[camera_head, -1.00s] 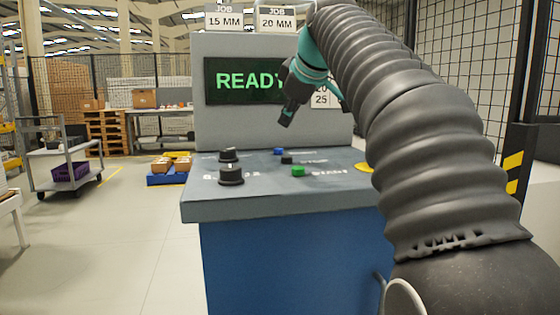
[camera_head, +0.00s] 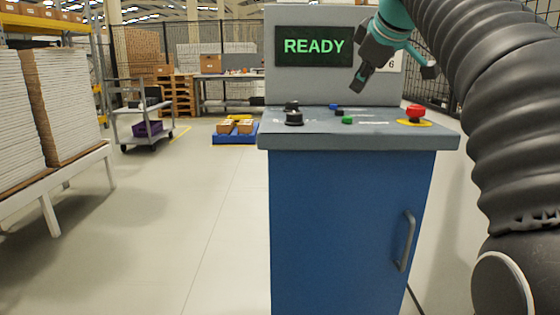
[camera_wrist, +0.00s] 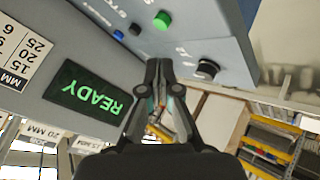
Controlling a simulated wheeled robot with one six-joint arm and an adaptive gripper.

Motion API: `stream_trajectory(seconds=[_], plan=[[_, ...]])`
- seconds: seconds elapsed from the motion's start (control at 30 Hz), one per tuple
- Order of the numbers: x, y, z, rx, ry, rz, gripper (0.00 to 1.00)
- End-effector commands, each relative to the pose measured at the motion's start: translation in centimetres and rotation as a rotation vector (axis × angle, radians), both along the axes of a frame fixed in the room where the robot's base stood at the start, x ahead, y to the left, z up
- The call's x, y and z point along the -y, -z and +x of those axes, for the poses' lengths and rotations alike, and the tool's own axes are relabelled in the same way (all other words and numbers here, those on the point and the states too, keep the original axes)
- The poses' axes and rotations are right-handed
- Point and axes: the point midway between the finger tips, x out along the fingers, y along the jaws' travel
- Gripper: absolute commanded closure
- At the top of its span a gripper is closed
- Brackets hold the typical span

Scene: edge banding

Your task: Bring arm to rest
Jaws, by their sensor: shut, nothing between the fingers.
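My gripper (camera_head: 361,77) is shut and empty. In the head view it hangs at the end of my arm, in front of the console's upright back panel and above its sloping top. The control console (camera_head: 345,230) has a blue cabinet and a grey top. Its screen (camera_head: 313,46) reads READY in green. In the wrist view my gripper (camera_wrist: 159,68) points toward the console face, apart from it. The green button (camera_wrist: 161,20), a blue button (camera_wrist: 118,34) and a black knob (camera_wrist: 206,70) show there. A red mushroom button (camera_head: 415,112) stands at the console's right.
A white rack with stacked boards (camera_head: 60,105) stands at the left. A grey cart (camera_head: 140,122) and a blue tray with boxes (camera_head: 236,131) are farther back. The floor between the rack and console is clear. Mesh fencing lines the back.

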Motion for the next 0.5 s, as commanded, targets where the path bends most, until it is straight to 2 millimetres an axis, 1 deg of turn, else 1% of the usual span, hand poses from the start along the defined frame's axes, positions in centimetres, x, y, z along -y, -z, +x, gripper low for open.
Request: stream_trajectory(seconds=[0.27, 0.37, 0.5], plan=[[-0.8, 1.8, -1.8, -0.034, 0.05, 0.043, 1.0], [-0.8, 2.7, -2.7, -0.049, 0.081, 0.065, 1.0], [-0.8, 4.4, -4.3, -0.075, 0.134, 0.101, 1.0]])
